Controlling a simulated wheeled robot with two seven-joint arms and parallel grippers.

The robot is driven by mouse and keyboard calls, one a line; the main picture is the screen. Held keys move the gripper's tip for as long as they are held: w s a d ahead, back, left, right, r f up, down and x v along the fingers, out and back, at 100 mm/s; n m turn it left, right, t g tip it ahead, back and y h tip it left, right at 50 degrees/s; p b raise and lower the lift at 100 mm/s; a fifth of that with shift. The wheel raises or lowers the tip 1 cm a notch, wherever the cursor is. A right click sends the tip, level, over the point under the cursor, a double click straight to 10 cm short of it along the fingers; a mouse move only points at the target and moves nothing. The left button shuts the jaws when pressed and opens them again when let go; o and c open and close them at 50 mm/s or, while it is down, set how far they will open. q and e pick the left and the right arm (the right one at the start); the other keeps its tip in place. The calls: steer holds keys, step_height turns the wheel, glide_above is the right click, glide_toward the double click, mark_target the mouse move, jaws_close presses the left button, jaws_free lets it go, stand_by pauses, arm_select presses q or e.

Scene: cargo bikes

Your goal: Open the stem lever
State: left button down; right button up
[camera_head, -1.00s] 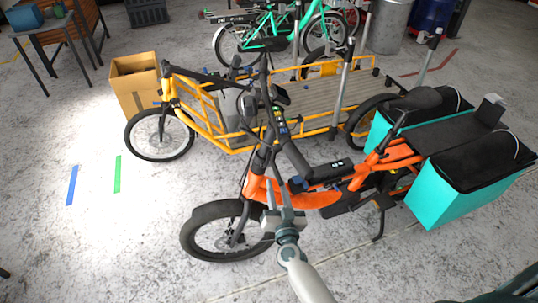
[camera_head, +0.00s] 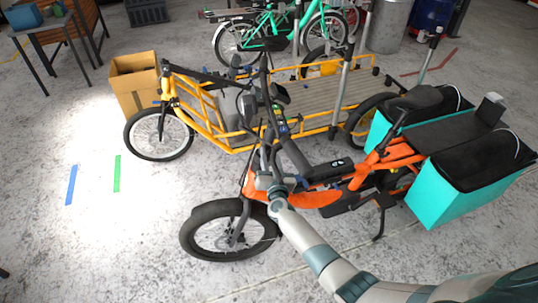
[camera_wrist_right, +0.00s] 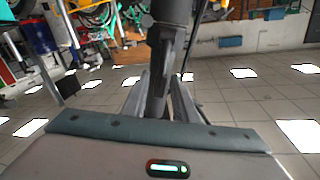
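The orange cargo bike (camera_head: 318,197) stands in front, its black stem (camera_head: 266,140) and handlebar above the front wheel. My right gripper (camera_head: 268,182) is at the front of the bike, low on the stem. In the right wrist view a dark upright part (camera_wrist_right: 160,85) of the stem comes down between the two fingers of my right gripper (camera_wrist_right: 160,95). The fingers look apart, one on each side; contact is not clear. I cannot single out the stem lever from the stem. My left gripper is not in view.
A yellow cargo bike (camera_head: 210,105) stands close behind the orange one. A cardboard box (camera_head: 133,85) is by its front wheel. Teal panniers (camera_head: 440,195) hang at the orange bike's rear. The floor at the left, with blue and green tape, is clear.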

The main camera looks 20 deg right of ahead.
steer(key=shift+w+d, duration=0.1)
steer(key=shift+w, duration=0.25)
steer(key=shift+r, duration=0.1)
jaws_close()
